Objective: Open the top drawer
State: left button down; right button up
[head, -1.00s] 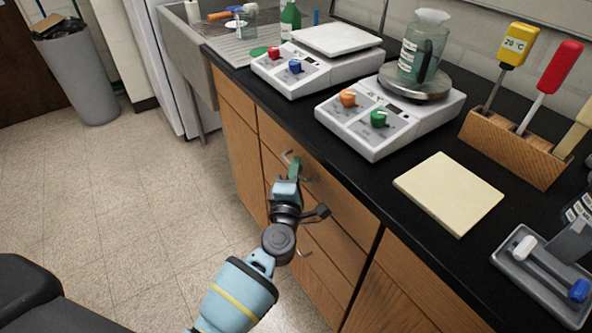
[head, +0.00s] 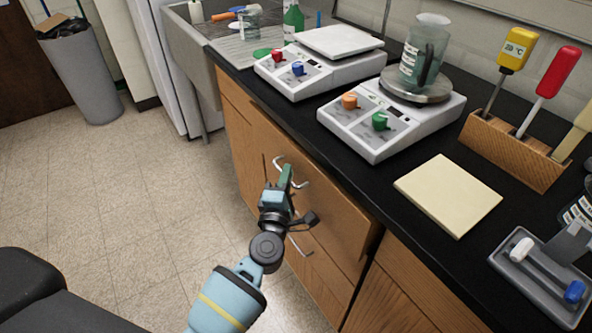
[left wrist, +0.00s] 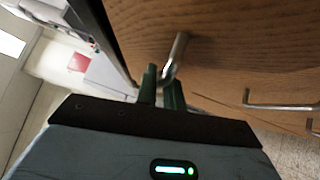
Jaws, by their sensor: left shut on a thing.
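The top drawer (head: 330,195) is a wooden front under the black counter, and it stands out a little from the cabinet. Its bent metal handle (head: 300,180) shows beside my left gripper (head: 286,172). In the left wrist view, the green fingers (left wrist: 162,85) are closed around one end of the handle (left wrist: 178,52). The wooden drawer front (left wrist: 240,40) fills the upper right there. My right gripper is not seen.
A lower drawer handle (head: 299,245) sits below my left wrist. The black counter (head: 345,165) above holds two scales, a tool block (head: 515,150) and a pale board (head: 448,195). Open floor (head: 130,210) lies left of the cabinet.

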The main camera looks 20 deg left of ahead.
pick_arm(q)
jog(key=s+a, duration=1.4)
jog(key=s, duration=0.4)
jog(key=shift+s+a+p, duration=0.15)
jog(key=shift+s+p, duration=0.05)
jog(key=shift+p, duration=0.25)
jog(key=c, duration=1.8)
grip_release()
